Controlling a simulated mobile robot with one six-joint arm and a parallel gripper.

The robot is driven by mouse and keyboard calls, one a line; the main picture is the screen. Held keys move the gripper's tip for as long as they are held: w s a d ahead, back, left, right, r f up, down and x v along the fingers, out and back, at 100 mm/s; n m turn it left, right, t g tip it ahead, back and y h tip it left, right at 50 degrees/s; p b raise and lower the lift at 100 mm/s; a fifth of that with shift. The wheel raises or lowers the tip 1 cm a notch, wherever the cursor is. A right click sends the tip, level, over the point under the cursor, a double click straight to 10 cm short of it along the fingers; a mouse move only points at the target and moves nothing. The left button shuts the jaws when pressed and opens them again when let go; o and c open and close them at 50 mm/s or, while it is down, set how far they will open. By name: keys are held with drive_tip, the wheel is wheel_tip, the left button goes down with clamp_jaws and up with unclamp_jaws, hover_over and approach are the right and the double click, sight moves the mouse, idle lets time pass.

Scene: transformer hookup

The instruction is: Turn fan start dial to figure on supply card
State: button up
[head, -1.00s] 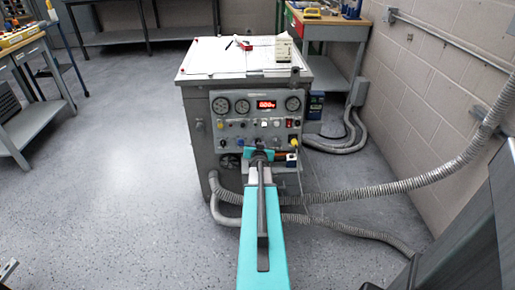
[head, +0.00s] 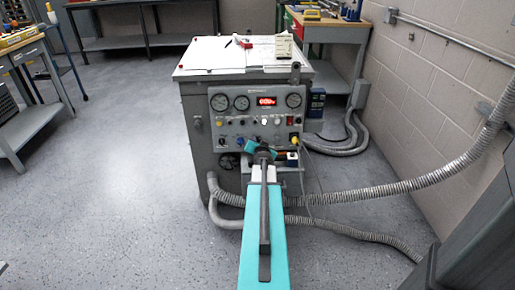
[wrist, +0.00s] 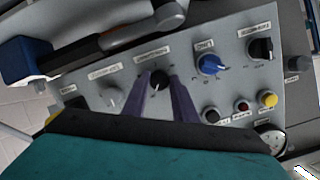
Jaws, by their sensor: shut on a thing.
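A grey control panel (head: 228,129) with gauges, knobs and a red lit display (head: 266,101) fronts a cabinet. My gripper (head: 259,146) is at the panel's lower middle, its fingers hidden there by the wrist. In the wrist view my gripper (wrist: 162,84) has its two fingers on either side of a small black dial (wrist: 160,78), shut on it. The dial has a pale pointer mark. Its label plate is too blurred to read, so I cannot confirm it is the fan start dial. White papers (head: 215,54) lie on the cabinet top; I cannot tell which is the supply card.
A blue knob (wrist: 209,64), a black knob (wrist: 262,47) and a grey knob (wrist: 113,97) sit near my fingers. A thick grey conduit (head: 400,186) runs right of the cabinet. The floor at left (head: 120,190) is clear.

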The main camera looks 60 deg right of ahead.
drive_tip(key=shift+s+d+r+m, duration=0.1)
drive_tip(key=shift+s+d+m, duration=0.15)
drive_tip(key=shift+m, duration=0.05)
drive_tip(key=o, duration=1)
drive_tip(key=shift+o, duration=0.2)
drive_tip(key=shift+w+a, duration=0.1)
drive_tip(key=shift+a, duration=0.1)
drive_tip(key=shift+a, duration=0.1)
